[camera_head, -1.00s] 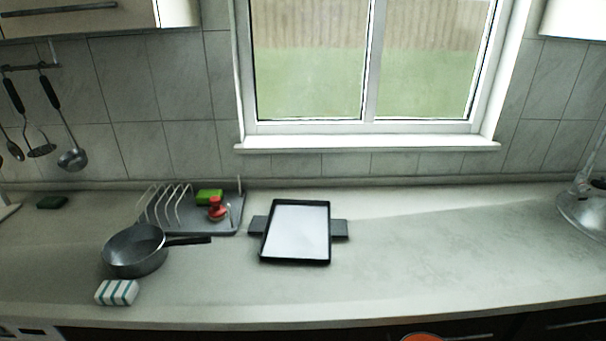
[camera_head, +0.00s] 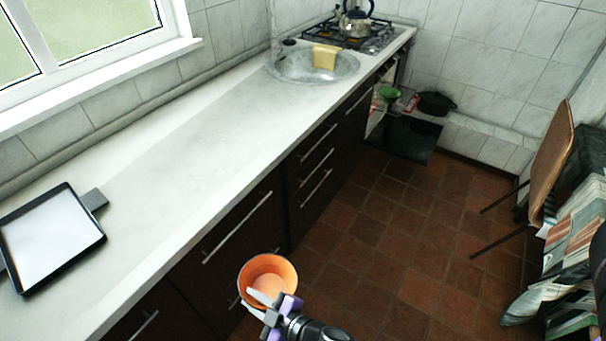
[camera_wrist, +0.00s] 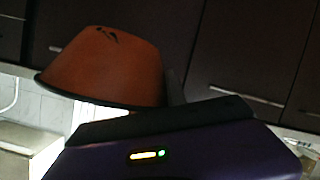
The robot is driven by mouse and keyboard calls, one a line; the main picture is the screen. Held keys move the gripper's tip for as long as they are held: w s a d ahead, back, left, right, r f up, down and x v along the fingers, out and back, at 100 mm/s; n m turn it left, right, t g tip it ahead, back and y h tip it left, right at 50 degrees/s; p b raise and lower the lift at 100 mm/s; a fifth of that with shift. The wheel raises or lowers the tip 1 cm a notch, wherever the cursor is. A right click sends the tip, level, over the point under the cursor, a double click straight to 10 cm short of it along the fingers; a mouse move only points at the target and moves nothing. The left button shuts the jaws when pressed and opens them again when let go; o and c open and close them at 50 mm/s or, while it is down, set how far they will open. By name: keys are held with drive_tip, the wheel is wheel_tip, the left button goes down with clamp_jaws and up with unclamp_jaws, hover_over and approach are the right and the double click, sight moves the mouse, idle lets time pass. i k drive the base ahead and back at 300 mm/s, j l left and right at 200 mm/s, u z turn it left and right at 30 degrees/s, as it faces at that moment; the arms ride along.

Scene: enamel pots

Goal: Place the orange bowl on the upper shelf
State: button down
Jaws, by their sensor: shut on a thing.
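The orange bowl (camera_head: 268,278) is in the head view at bottom centre, in front of the dark counter drawers and below the counter-top level. Its open side faces up towards the camera. My gripper (camera_head: 262,301) is shut on the near rim of the bowl and holds it clear of the floor. In the wrist view the bowl (camera_wrist: 105,68) shows from its outer side, just beyond my purple gripper body; the fingertips are mostly hidden there. I cannot make out an upper shelf in either view.
The counter (camera_head: 170,170) runs to a round sink (camera_head: 285,70) with a yellow sponge (camera_head: 325,56) and a stove with a kettle (camera_head: 355,20). A black tray (camera_head: 50,240) lies at left. A black pot (camera_head: 436,103) is low at the back. A chair (camera_head: 550,150) stands right; the middle floor is clear.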

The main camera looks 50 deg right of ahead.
sight(403, 93)
drive_tip(key=i+l+z, duration=0.1)
drive_tip(key=z, duration=0.25)
drive_tip(key=i+l+z, duration=0.1)
drive_tip(key=l+z, duration=0.25)
drive_tip(key=i+l+z, duration=0.1)
drive_tip(key=z, duration=0.25)
drive_tip(key=i+l+z, duration=0.15)
drive_tip(key=i+l, duration=0.2)
drive_tip(key=i+l+z, duration=0.15)
drive_tip(key=i, duration=0.25)
drive_tip(key=i+l+z, duration=0.15)
drive_tip(key=i+l, duration=0.2)
drive_tip(key=i+l+z, duration=0.15)
drive_tip(key=i, duration=0.3)
drive_tip(key=i+l, duration=0.25)
drive_tip(key=i, duration=0.3)
drive_tip(key=i+l, duration=0.2)
drive_tip(key=i, duration=0.3)
drive_tip(key=i+l, duration=0.25)
drive_tip(key=i, duration=0.3)
